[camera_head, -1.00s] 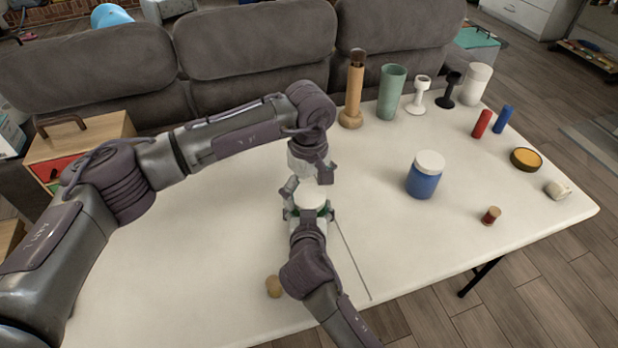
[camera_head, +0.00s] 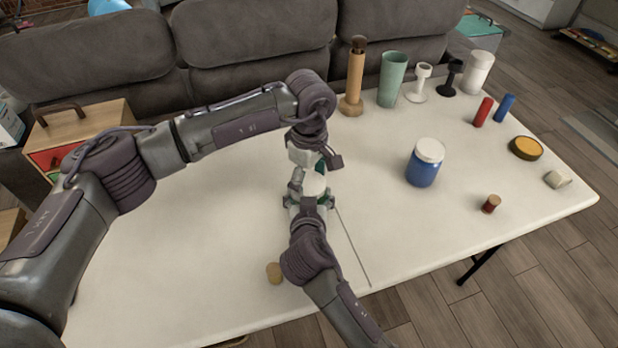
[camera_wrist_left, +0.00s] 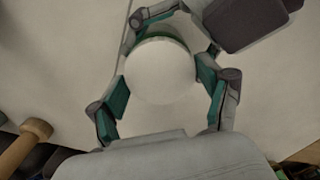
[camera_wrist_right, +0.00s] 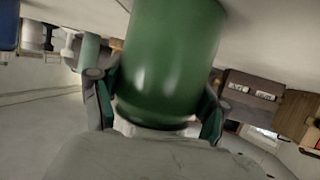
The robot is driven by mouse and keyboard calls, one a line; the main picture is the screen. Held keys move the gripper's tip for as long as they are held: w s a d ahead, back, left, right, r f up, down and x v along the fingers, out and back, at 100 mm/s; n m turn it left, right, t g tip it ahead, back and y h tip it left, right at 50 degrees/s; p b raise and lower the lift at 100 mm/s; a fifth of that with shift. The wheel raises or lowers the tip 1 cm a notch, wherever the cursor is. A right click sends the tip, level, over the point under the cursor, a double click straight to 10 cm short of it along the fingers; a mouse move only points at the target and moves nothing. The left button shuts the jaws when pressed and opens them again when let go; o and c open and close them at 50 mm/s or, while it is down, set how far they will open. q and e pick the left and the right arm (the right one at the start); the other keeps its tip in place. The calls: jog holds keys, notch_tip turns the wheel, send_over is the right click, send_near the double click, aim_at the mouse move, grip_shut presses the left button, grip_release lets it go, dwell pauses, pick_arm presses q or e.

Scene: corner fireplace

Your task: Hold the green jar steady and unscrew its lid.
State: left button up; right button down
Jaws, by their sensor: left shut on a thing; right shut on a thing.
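The green jar (camera_wrist_right: 170,60) stands upright, mostly hidden by my grippers in the head view, with its white lid (camera_head: 314,184) on top. My right gripper (camera_head: 309,201) is shut on the jar's body from the near side. The right wrist view shows its pads on both sides of the green jar. My left gripper (camera_wrist_left: 165,95) comes down from above and is shut on the white lid; the left wrist view shows its teal pads on either side of the round lid (camera_wrist_left: 160,70). A sliver of green shows beyond the lid there.
A blue jar with a white lid (camera_head: 425,165) stands to the right. A wooden cylinder (camera_head: 354,80), a green cup (camera_head: 392,80) and several small items line the back and right. The table's left part (camera_head: 170,250) is clear.

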pick_arm(q)
jog(key=n, duration=0.3)
jog(key=shift+n, duration=0.3)
jog(key=o, duration=1.2)
